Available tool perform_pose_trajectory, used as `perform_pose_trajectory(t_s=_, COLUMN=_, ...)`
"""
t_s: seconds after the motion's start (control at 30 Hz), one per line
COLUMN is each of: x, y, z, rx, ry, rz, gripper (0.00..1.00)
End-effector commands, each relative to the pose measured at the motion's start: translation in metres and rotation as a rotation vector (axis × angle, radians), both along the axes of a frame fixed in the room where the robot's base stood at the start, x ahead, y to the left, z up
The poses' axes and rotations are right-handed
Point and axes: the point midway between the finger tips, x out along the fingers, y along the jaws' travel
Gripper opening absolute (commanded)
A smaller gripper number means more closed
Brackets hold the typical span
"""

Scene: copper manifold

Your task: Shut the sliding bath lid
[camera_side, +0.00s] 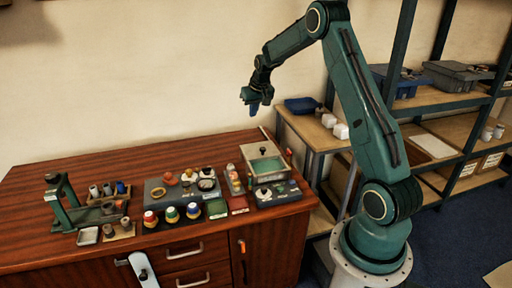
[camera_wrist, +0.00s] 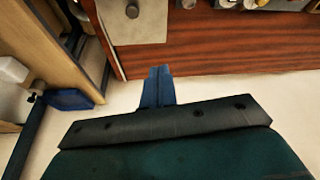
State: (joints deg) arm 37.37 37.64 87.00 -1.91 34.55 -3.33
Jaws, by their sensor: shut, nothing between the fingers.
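The bath (camera_side: 265,178) is a box at the right end of the wooden bench, with a green interior showing through its open front part. A pale grey lid (camera_side: 257,150) covers the back part. In the wrist view, a grey plate with a round knob, which looks like this lid (camera_wrist: 140,32), shows at the top; the bath itself is out of that view. My gripper (camera_side: 254,108) is high above the back of the bench, clear of the lid. Its blue fingers (camera_wrist: 158,72) are shut and empty, pointing down.
Paint pots (camera_side: 171,214), small jars and a grey block (camera_side: 158,190) stand left of the bath. A green stand (camera_side: 62,205) is at the far left. A shelf with a blue tray (camera_side: 302,105) and white blocks (camera_side: 341,131) stands to the right. Air around my gripper is free.

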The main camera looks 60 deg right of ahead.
Motion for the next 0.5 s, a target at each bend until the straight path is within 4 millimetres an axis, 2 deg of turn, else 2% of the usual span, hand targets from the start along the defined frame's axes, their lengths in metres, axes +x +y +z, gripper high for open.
perform_pose_trajectory(t_s=0.03, x=-0.001, y=-0.013, z=-0.014, rx=0.004, ry=0.004, rz=-0.017, gripper=0.0)
perform_pose_trajectory(t_s=0.2, x=-0.002, y=-0.04, z=-0.041, rx=0.007, ry=0.008, rz=-0.049, gripper=0.0)
perform_pose_trajectory(t_s=0.3, x=-0.003, y=-0.047, z=-0.05, rx=0.008, ry=0.009, rz=-0.057, gripper=0.0)
perform_pose_trajectory(t_s=0.5, x=-0.004, y=-0.05, z=-0.053, rx=0.008, ry=0.009, rz=-0.06, gripper=0.0)
